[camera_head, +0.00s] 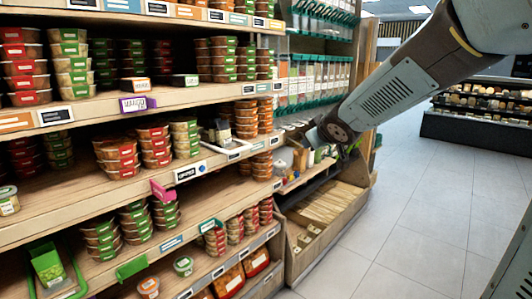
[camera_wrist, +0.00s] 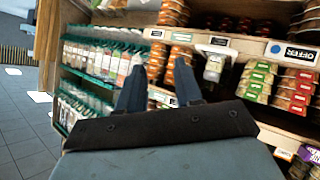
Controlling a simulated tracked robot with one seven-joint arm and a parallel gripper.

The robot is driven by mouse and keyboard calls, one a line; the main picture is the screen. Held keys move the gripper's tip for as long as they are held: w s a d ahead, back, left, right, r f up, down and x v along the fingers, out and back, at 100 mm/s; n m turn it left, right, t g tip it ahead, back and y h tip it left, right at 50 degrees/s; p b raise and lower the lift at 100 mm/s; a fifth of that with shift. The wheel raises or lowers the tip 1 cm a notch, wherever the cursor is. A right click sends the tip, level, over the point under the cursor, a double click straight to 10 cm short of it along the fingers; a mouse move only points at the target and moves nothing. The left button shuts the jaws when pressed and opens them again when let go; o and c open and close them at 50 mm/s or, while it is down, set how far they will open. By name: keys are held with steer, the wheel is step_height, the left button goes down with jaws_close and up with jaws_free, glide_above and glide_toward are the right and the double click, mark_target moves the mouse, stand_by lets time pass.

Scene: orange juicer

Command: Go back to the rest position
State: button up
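My gripper (camera_wrist: 159,66) shows in the wrist view with its two dark fingers spread apart. I see nothing held between them; only shelf goods show behind. In the head view my arm comes in from the upper right and slopes down left to the far end of the shelf. The gripper's fingers cannot be made out clearly there. The arm's end overlaps the shelf corner, and I cannot tell whether it touches anything.
A wooden shelf unit (camera_head: 98,103) with stacked round tubs (camera_head: 118,160) fills the left. Dispensers (camera_head: 313,80) stand behind, above a low wooden bin (camera_head: 325,211). The tiled floor (camera_head: 420,220) at right is clear, with a dark display counter (camera_head: 480,133) beyond.

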steer(key=s+d+f+m+g+h, duration=0.1)
steer(key=s+d+m+g, duration=0.2)
steer(key=s, duration=1.2)
steer(key=s+d+f+m+g+h, duration=0.1)
steer(key=s+d+m+g, duration=0.2)
steer(key=s+d, duration=0.4)
steer(key=s+m, duration=0.1)
steer(key=s, duration=0.7)
steer(key=shift+f+m, duration=0.3)
steer(key=shift+f, duration=0.05)
